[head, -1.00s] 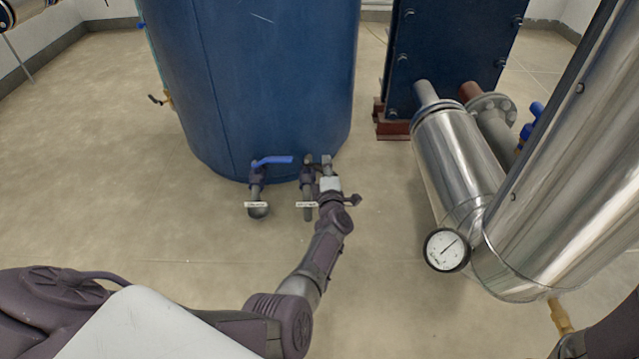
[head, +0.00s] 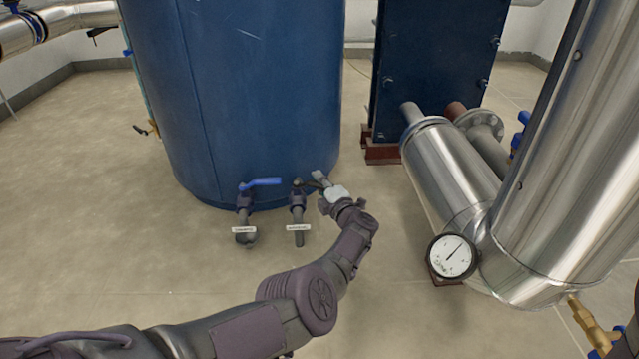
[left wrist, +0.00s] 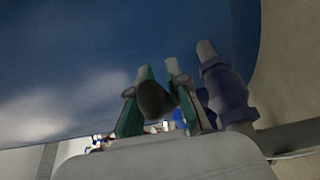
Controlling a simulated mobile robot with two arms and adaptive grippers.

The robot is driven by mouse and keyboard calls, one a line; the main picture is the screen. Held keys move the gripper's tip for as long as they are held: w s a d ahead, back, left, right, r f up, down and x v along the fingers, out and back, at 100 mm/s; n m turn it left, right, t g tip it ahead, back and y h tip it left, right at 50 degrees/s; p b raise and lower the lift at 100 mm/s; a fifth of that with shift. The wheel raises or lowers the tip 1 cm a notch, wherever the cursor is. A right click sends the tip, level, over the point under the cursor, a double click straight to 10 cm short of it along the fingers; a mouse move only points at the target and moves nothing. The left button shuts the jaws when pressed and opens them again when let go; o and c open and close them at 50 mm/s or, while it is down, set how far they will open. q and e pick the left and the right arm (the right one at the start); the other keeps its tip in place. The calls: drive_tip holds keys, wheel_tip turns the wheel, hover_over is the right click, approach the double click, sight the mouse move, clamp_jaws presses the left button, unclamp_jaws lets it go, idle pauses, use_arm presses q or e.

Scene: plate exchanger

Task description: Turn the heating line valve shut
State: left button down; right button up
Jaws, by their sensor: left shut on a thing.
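Two small valves stand on pipes at the foot of the blue tank (head: 235,90). The left valve has a blue lever (head: 262,182) pointing right. The right valve (head: 298,198) has a dark handle that runs right toward my left gripper (head: 322,181). Each has a white tag too small to read, so I cannot tell which is the heating line. My left gripper is just right of the right valve, shut on its handle. In the left wrist view a dark rounded handle end (left wrist: 155,99) sits between the green-sided fingers. My right gripper is out of view.
Shiny metal-clad pipes (head: 455,165) with a round dial gauge (head: 451,257) stand to the right of my left arm. A dark blue plate exchanger (head: 430,65) is behind them. The floor (head: 90,220) left of the tank is clear.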

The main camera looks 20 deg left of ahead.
use_arm(q)
drive_tip(key=shift+w+a, duration=0.1)
drive_tip(key=c, duration=1.1)
unclamp_jaws()
